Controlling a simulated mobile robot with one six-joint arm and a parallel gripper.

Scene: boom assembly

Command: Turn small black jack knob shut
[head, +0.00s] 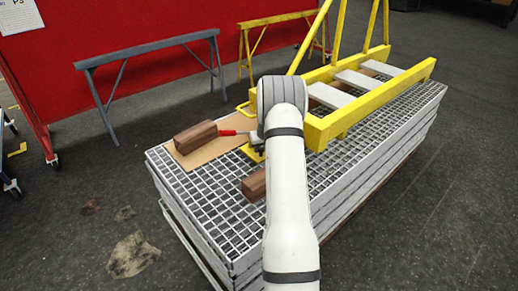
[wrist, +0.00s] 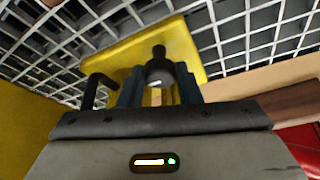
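In the wrist view a small black knob (wrist: 159,72) with a narrower stem stands in front of a yellow plate (wrist: 115,62). The two dark blue fingers of my gripper (wrist: 160,90) stand apart, one on each side of the knob; I cannot tell whether they touch it. A black bent rod (wrist: 95,88) is just left of the left finger. In the head view the knob and my gripper are hidden behind my white arm. The jack's red handle (head: 228,132) shows left of the arm.
A yellow boom frame (head: 365,105) with grey crosspieces lies on a stack of metal gratings (head: 215,205). Brown blocks (head: 195,137) (head: 254,185) and a tan board (head: 217,151) lie near the jack. A grey trestle (head: 150,46) stands behind. Dark floor is free at the right.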

